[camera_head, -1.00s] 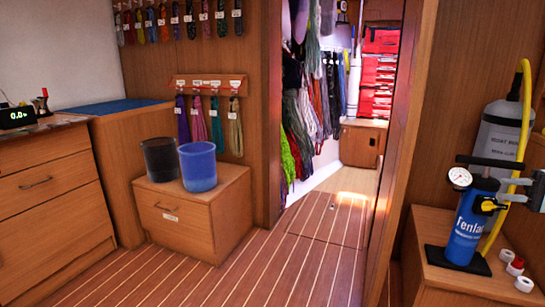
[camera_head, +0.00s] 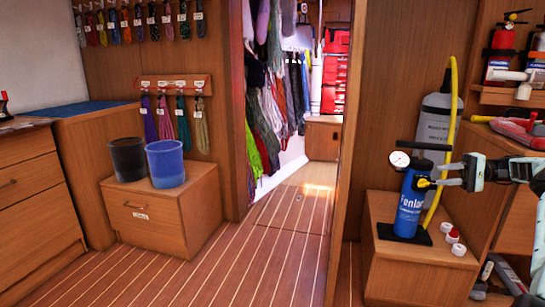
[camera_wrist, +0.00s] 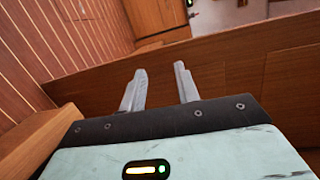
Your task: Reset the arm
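My gripper (camera_wrist: 160,88) shows in the wrist view with its two grey fingers apart and nothing between them. Beyond the fingers is a brown wooden panel. In the head view my gripper (camera_head: 442,175) reaches in from the right edge, in front of the wooden panelling. In the picture its fingers lie just right of the blue pump (camera_head: 410,203) with the pressure gauge; I cannot tell whether they touch it.
Two buckets (camera_head: 166,163) stand on a cabinet at left. The plank floor (camera_head: 250,265) is clear.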

